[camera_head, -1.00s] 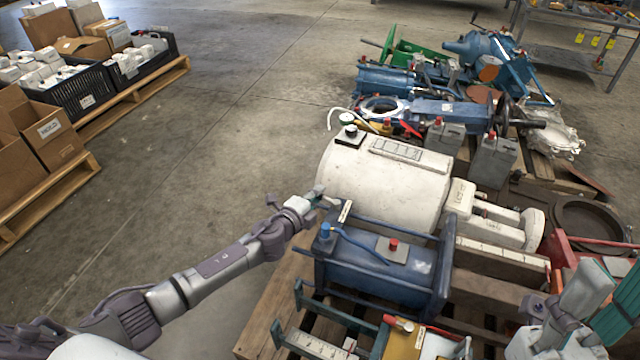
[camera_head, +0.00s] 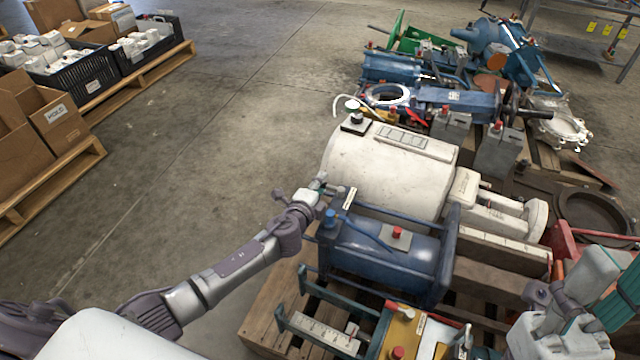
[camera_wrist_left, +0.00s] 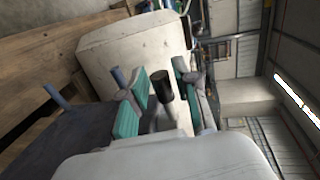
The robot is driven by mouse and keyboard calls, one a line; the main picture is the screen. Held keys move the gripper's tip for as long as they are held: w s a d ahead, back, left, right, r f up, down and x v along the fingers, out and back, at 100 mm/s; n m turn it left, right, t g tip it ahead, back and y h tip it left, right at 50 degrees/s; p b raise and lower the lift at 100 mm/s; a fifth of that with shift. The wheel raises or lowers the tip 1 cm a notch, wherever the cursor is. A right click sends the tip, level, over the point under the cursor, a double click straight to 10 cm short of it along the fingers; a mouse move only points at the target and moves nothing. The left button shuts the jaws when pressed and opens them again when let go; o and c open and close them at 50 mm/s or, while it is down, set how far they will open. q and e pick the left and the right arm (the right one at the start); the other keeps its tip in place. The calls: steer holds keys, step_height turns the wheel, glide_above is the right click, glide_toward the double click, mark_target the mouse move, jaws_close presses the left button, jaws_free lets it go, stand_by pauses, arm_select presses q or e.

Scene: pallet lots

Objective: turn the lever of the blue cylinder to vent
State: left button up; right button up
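The blue cylinder (camera_head: 385,262) lies in a frame of blue bars in the middle of the head view. A blue knob (camera_head: 329,216), a thin blue rod (camera_head: 368,236) and a red button (camera_head: 398,232) are on its top. A pale label strip (camera_head: 350,198) stands at its far left corner. My left gripper (camera_head: 326,187) is at that corner, beside the strip. In the left wrist view its teal pads are apart, with a dark upright knob (camera_wrist_left: 163,86) between them; contact is unclear. The lever's marks are unreadable.
A large white cylinder (camera_head: 385,165) lies just behind the blue one. A yellow and teal unit (camera_head: 400,335) is in front. More blue machines (camera_head: 455,103) crowd the far pallets. Open floor (camera_head: 210,130) lies left; cardboard boxes (camera_head: 60,120) stand on a pallet there.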

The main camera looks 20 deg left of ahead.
arm_select(q)
steer(key=shift+o, duration=0.5)
steer(key=v, duration=1.2)
